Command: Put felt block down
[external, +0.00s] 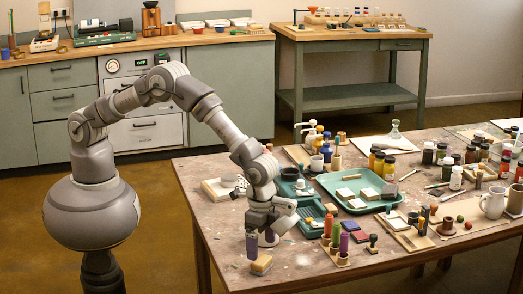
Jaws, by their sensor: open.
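A small tan block with an orange-yellow side, which looks like the felt block (261,265), rests on the worn table (225,258) near its front left edge. My gripper (261,249) points down just above and behind the block, with its jaws open. One finger looks purplish and stands close to the block's left end. The other finger is partly hidden behind it. I cannot tell whether either finger touches the block.
Right of my gripper stands a wooden rack (336,254) with coloured rolls. Behind it are a green case (308,212) and a teal tray (325,183) with white pieces. Many bottles and jars fill the right side. Bare tabletop lies left of my gripper.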

